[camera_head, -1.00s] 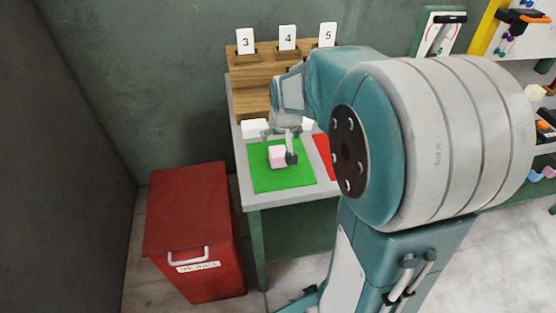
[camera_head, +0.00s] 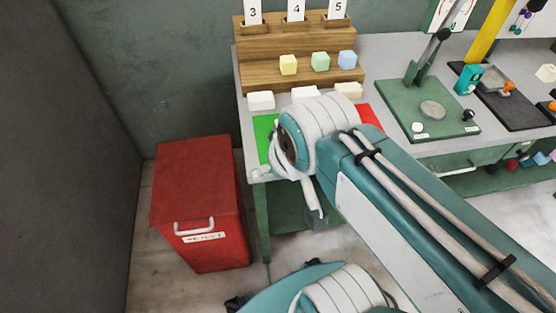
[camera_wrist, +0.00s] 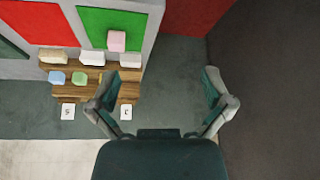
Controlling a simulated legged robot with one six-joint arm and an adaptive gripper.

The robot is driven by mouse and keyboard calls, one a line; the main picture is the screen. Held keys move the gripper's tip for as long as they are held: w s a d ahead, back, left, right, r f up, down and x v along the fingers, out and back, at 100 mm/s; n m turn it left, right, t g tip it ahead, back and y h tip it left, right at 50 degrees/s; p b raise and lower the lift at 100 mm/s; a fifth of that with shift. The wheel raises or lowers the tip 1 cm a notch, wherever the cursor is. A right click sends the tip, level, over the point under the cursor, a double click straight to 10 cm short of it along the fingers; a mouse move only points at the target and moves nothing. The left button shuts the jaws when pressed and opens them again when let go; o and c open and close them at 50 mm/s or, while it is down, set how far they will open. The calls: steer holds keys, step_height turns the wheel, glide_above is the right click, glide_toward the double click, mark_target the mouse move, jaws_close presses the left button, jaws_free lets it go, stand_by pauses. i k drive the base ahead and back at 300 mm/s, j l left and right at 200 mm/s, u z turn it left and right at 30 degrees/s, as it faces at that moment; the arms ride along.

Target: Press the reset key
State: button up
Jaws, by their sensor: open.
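A green press (camera_head: 395,112) with a lever and a round plate stands on the bench. A white knob (camera_head: 417,127) and a black knob (camera_head: 468,115) sit on its base beside small labels too blurred to read. I cannot tell which key is the reset key. My gripper (camera_wrist: 162,98) is open and empty in the wrist view, off the bench's edge. In the head view my arm's wrist is in front of the bench's left end, well left of the press. The pink block (camera_wrist: 117,40) rests on the green mat (camera_wrist: 97,16); my arm hides this block in the head view.
A wooden stepped rack (camera_head: 262,68) holds yellow, green and blue blocks and number cards. White blocks stand before it. A red cabinet (camera_head: 195,200) stands at left. A dark press base (camera_head: 535,105) with a yellow post is at right. My arm covers the bench's front.

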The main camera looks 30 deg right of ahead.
mark_target(417, 127)
steer(key=z, duration=1.85)
